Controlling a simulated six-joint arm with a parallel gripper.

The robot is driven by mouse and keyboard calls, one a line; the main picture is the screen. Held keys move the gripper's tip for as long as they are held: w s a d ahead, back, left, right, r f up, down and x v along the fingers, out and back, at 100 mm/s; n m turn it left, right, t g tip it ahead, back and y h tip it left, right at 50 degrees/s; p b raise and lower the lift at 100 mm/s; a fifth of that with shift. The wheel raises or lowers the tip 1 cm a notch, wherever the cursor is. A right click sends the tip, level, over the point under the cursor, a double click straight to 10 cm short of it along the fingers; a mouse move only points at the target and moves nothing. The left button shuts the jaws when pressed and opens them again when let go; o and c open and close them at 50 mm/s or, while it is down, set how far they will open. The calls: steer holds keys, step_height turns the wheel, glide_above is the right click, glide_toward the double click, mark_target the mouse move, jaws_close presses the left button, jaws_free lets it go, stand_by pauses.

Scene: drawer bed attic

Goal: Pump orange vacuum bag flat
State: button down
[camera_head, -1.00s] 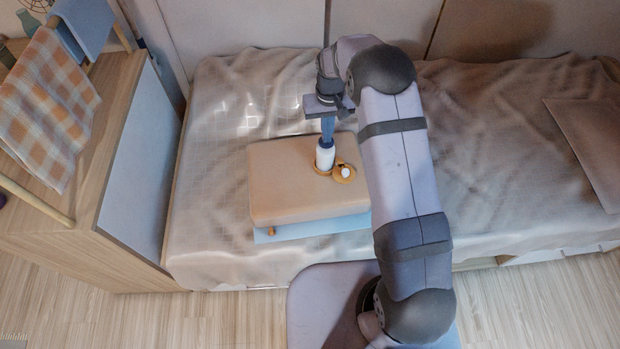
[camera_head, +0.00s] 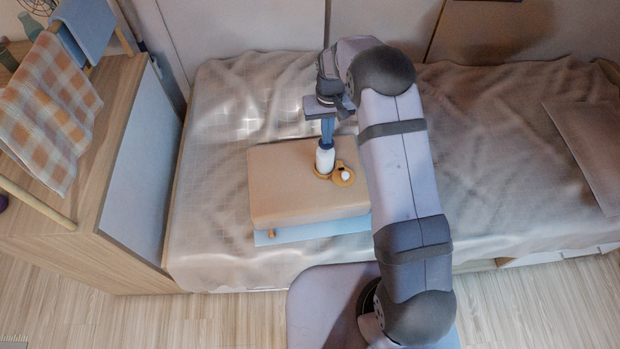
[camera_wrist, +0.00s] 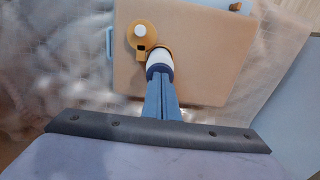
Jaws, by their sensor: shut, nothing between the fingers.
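The orange vacuum bag (camera_head: 290,190) is a puffed, pale orange block lying on the bed; it also shows in the wrist view (camera_wrist: 205,75). A white pump (camera_head: 325,160) with a dark blue top stands upright on an orange ring on the bag's top; its white body shows in the wrist view (camera_wrist: 160,58). An orange cap with a white knob (camera_head: 343,175) lies open beside the pump. My gripper (camera_head: 327,143) points down with its fingers shut, empty, at the pump's blue top. Whether the fingertips press on it is hard to tell.
A light blue board (camera_head: 310,231) lies under the bag. The bed's wrinkled cover (camera_head: 215,200) is clear to the left. A wooden cabinet (camera_head: 100,210) with a checked towel (camera_head: 45,105) stands at the left. A flat brown panel (camera_head: 590,145) lies at the right.

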steer(key=shift+r+p, duration=1.15)
steer(key=shift+r, duration=0.8)
steer(key=shift+f, duration=0.2)
steer(key=shift+f+b, duration=1)
steer(key=shift+f, duration=0.4)
steer(key=shift+f, duration=0.1)
steer(key=shift+f+b, duration=1.2)
steer(key=shift+f, duration=0.6)
steer(key=shift+r, duration=0.15)
steer(key=shift+r+p, duration=2.05)
steer(key=shift+r, duration=0.75)
steer(key=shift+f, duration=0.2)
